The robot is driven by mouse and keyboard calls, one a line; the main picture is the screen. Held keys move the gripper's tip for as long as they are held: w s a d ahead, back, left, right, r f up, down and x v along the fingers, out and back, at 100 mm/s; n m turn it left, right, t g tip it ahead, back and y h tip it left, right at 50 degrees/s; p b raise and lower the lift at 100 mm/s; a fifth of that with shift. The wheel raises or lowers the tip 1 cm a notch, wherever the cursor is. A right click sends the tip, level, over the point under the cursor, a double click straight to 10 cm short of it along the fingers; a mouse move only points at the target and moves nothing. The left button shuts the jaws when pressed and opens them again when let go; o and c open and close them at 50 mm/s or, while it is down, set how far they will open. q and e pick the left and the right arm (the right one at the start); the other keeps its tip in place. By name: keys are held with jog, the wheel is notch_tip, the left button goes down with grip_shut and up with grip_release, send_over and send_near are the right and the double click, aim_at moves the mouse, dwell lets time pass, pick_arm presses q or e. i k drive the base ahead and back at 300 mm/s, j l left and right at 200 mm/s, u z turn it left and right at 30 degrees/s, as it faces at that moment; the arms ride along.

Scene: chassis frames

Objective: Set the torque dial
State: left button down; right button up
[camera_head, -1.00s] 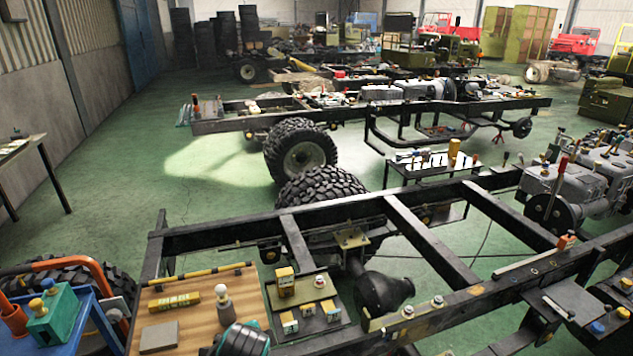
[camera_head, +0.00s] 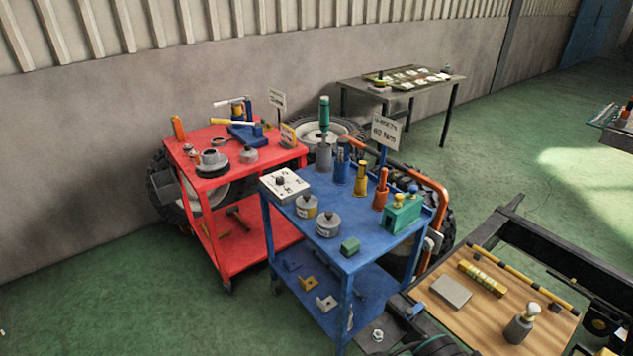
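The torque dial (camera_head: 286,185) is a white square box with a black knob and printed markings. It lies at the left back corner of the blue cart's top, and its exact setting is too small to read. A white sign (camera_head: 384,130) reading 60 Nm stands on a post at the back of the same cart. Neither gripper can be made out. A dark and teal rounded shape (camera_head: 436,345) is cut off at the bottom edge, and I cannot tell what it is.
A wooden board (camera_head: 485,315) on the chassis frame is at lower right. Green floor is clear at lower left.

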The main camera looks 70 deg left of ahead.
aim_at(279, 179)
jog(key=u, duration=2.6)
jog(key=i+z, duration=0.75)
jog(key=i+j+z, duration=0.2)
jog(key=i+z, duration=0.15)
jog(key=i, duration=0.15)
